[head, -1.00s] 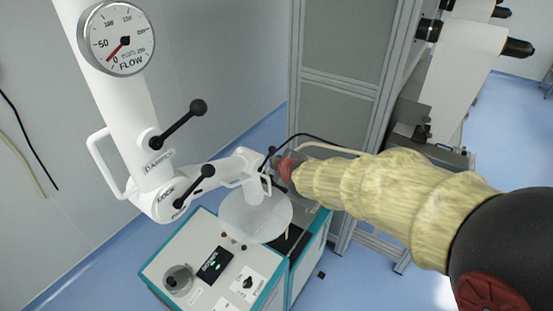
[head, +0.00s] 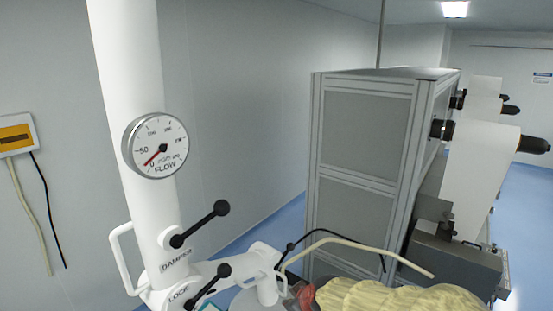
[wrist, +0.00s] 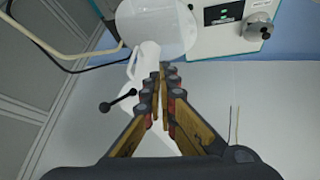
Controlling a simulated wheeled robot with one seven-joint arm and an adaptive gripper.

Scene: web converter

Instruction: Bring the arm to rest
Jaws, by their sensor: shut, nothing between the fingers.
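My gripper (wrist: 162,72) is shut and empty in the wrist view, its fingertips together at the picture's centre. Beyond the tips are the white round hood (wrist: 158,25) and a white handle (wrist: 143,60) of the extraction arm. How far the tips are from them I cannot tell. In the head view my arm in its yellow sleeve (head: 390,298) shows only at the bottom edge. A bit of red (head: 306,294) shows at its left end, and the fingers cannot be made out there.
The white extraction arm (head: 133,75) with a flow gauge (head: 157,146) and black levers stands at left. A grey framed cabinet (head: 365,130) is behind my arm, with rollers (head: 533,145) to its right. A beige hose (head: 350,243) and black cable run near my arm. Blue floor lies at right.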

